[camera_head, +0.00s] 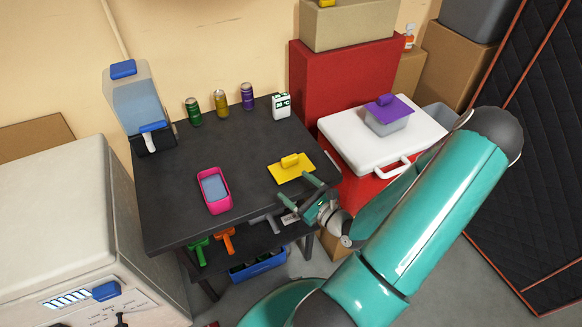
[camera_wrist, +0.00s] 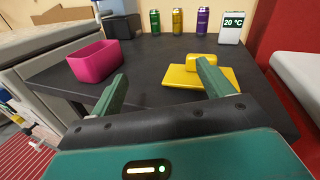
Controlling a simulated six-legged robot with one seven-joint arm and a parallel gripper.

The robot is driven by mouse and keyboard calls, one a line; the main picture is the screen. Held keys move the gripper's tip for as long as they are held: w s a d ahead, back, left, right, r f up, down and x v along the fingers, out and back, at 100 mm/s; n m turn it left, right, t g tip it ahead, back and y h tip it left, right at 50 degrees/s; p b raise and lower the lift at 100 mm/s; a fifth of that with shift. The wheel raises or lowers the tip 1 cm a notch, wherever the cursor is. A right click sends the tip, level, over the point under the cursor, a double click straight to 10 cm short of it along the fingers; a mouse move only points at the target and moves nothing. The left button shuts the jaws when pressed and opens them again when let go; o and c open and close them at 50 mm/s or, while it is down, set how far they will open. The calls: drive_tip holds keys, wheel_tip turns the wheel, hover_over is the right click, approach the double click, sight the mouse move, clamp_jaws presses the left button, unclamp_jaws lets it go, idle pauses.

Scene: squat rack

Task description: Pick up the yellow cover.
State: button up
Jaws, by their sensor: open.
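The yellow cover (camera_head: 286,172) is a flat rectangular piece with a raised block handle on top. It lies on the dark table near its right edge. In the wrist view the yellow cover (camera_wrist: 178,79) lies ahead of my right finger, which hides part of its right side. My gripper (camera_head: 310,192) is open and empty, just in front of the cover at the table's front right. In the wrist view the fingers of my gripper (camera_wrist: 160,82) are spread wide, and the handle sits between them, closer to the right finger.
A pink open container (camera_head: 213,190) stands left of the cover on the dark table (camera_head: 240,145). Several cans, including a purple can (camera_head: 247,97), and a white display (camera_head: 281,106) stand at the back. A white-lidded red cooler (camera_head: 350,135) is to the right, carrying a purple-lidded box (camera_head: 387,116).

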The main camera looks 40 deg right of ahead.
drive_tip(key=s+d+f+m+h, duration=0.2)
drive_tip(key=d+f+m+h, duration=0.1)
drive_tip(key=d+m+h, duration=0.15)
approach(291, 160)
drive_tip(key=shift+g+h, duration=0.25)
drive_tip(key=shift+g, duration=0.05)
drive_tip(key=x, duration=0.4)
drive_tip(key=shift+w+f, duration=0.2)
drive_tip(key=shift+w, duration=0.2)
drive_tip(key=x, duration=0.5)
drive_tip(key=shift+w+r, duration=0.15)
drive_tip(key=shift+r, duration=0.05)
drive_tip(key=c, duration=1.1)
drive_tip(key=shift+o, duration=0.2)
drive_tip(key=shift+d+r, duration=0.1)
drive_tip(key=shift+r, duration=0.1)
drive_tip(key=shift+r, duration=0.1)
